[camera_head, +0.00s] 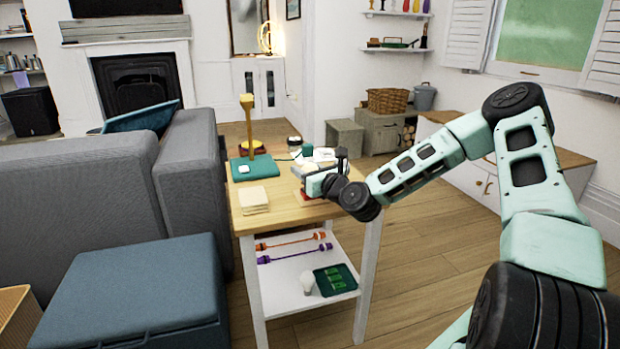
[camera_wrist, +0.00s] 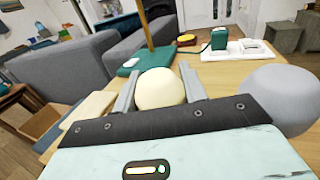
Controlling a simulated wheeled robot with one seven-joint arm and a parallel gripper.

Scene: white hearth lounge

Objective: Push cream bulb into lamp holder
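My gripper (camera_wrist: 160,82) is over the small table, its two grey fingers on either side of a round cream bulb (camera_wrist: 160,90). The fingers appear closed on it. The bulb's lower end is hidden behind my gripper's body. In the head view my gripper (camera_head: 302,174) is above the table's right half, and the bulb is too small there to tell. A teal base (camera_wrist: 146,62) with a yellow post (camera_wrist: 149,22) and a small white piece stands beyond the bulb. I cannot tell for certain which part is the lamp holder.
The wooden tabletop (camera_head: 285,215) bears a cream stack (camera_head: 253,200) at left, a green device (camera_wrist: 219,38) and a white tray (camera_wrist: 262,50) farther back. A grey round thing (camera_wrist: 283,98) is close at right. The lower shelf holds a white bulb (camera_head: 307,281) and green tray (camera_head: 335,279).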

